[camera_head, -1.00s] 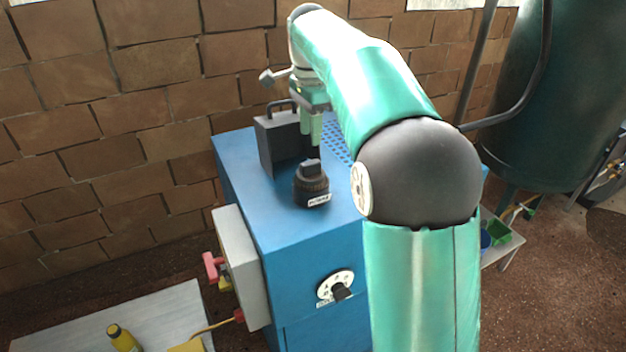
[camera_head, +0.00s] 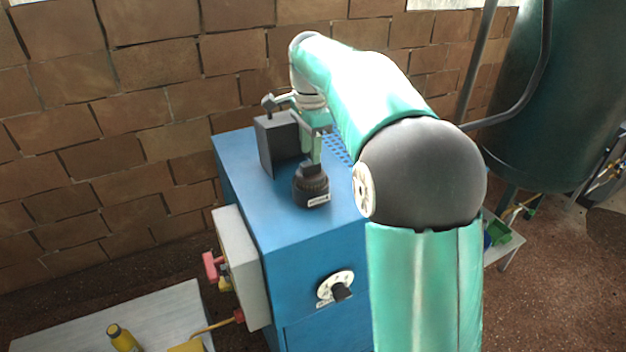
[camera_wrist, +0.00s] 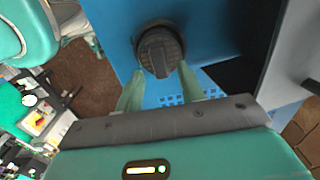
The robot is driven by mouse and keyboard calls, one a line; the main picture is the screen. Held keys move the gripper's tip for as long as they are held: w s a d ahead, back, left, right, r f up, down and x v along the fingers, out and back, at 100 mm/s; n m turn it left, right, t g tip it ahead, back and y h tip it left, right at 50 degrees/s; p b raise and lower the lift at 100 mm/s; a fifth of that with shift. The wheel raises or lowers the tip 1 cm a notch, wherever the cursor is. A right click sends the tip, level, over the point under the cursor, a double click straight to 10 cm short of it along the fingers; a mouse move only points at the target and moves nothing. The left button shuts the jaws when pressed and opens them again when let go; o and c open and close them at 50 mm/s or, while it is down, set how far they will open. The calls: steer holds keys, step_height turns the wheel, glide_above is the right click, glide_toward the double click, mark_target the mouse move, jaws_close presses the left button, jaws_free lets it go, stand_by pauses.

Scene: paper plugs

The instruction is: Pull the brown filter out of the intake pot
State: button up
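A dark round cap (camera_head: 311,187) with a raised bar grip and a white label sits on top of the blue cabinet (camera_head: 290,230); it may cover the intake pot. The cap also shows in the wrist view (camera_wrist: 158,50). My gripper (camera_head: 314,160) is just above the cap, pointing down. No brown filter shows in either view, and the inside of the pot is hidden.
A dark box with a handle (camera_head: 277,145) stands behind the cap on the cabinet. A grey side box (camera_head: 240,265) with a red handle (camera_head: 211,266) is on the left. A dial (camera_head: 336,287) is on the front. A low table (camera_head: 60,325) holds a yellow bottle (camera_head: 122,338).

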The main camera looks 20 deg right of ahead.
mark_target(311, 179)
steer(key=shift+f, duration=1.7)
jaws_close()
